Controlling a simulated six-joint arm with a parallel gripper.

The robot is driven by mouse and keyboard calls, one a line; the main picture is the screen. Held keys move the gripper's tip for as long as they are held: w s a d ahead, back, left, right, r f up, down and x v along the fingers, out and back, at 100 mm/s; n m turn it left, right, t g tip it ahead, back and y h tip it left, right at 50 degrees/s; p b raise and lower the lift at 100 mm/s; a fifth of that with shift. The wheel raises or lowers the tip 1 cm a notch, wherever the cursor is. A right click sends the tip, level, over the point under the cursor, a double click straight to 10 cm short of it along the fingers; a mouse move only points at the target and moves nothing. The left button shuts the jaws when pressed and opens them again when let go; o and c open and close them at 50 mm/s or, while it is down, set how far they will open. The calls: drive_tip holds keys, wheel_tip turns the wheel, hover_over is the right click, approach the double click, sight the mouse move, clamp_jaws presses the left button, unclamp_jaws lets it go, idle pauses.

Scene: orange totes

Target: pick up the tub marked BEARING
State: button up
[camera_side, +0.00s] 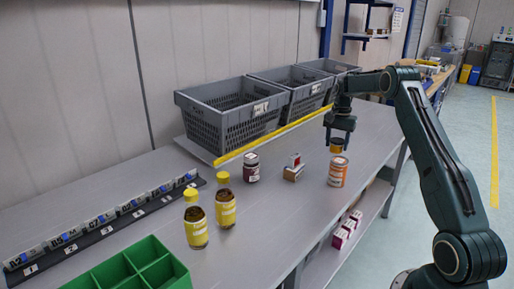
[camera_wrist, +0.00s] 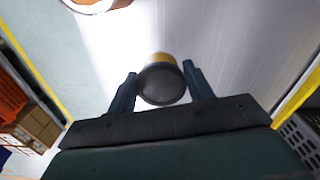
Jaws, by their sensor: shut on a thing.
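My gripper (camera_wrist: 160,88) is shut on a small round tub with a dark lid (camera_wrist: 162,86) and a yellow-orange side. In the side view my gripper (camera_side: 339,137) points down and holds this small tub (camera_side: 336,146) above the table, near an orange jar with a white label (camera_side: 338,174). I cannot read any marking on the held tub, so I cannot tell whether it says BEARING. An orange-rimmed round thing (camera_wrist: 97,5) shows at the top left of the wrist view.
On the grey table stand two yellow-labelled bottles (camera_side: 195,225), a dark jar (camera_side: 251,168) and small boxes (camera_side: 293,169). Grey crates (camera_side: 225,125) line the back. A green divided bin (camera_side: 130,270) and a labelled rack (camera_side: 100,230) are at the left. Pink boxes (camera_side: 346,228) lie on the lower shelf.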

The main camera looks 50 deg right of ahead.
sight(337, 140)
wheel_tip(337, 140, up, 14)
drive_tip(key=shift+f, duration=0.2)
idle(0.7)
